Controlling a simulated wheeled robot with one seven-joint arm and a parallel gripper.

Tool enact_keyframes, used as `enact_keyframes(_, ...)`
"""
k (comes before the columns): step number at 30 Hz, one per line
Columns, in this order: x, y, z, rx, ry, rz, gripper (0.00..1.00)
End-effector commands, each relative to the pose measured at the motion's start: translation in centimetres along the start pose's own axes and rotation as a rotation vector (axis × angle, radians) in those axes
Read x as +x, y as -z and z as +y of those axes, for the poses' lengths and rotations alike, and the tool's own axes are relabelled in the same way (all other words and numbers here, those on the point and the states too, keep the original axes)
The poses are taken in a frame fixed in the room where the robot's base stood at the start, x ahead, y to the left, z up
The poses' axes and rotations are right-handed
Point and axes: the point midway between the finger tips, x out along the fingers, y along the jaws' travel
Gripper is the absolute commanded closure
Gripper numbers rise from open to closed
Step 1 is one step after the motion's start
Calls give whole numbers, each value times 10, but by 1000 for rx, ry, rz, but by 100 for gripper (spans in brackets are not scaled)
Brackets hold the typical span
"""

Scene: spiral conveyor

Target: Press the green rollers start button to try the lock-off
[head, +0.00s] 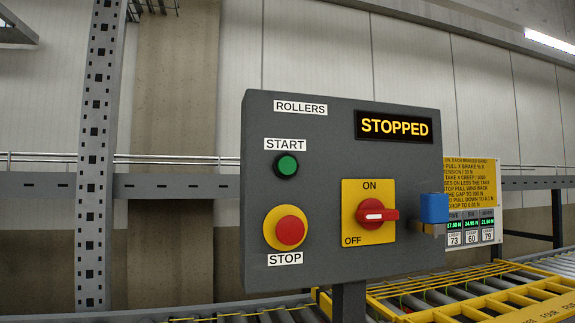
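The grey rollers control panel (335,245) fills the middle of the head view on a dark post. The green start button (288,165) sits at its upper left, in a dark ring under a START label. Below it is the red stop button (291,230) on a yellow round base. The display (394,126) reads STOPPED. The red rotary switch (376,214) on a yellow plate has its handle lying level, between the ON mark above and OFF at lower left. A blue block with a brass-coloured part, perhaps a padlock (434,208), is at the panel's right edge. My gripper is not in view.
A sign board (470,180) with small readouts stands behind the panel at the right. Roller conveyor (440,300) with yellow guards runs behind and below. A grey perforated upright (97,150) and a horizontal rail are at the left. No obstacle shows before the panel face.

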Motion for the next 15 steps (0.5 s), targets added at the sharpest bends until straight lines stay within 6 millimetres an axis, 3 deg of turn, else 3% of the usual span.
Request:
enact_keyframes(13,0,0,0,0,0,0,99)
enact_keyframes(15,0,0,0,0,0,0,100)
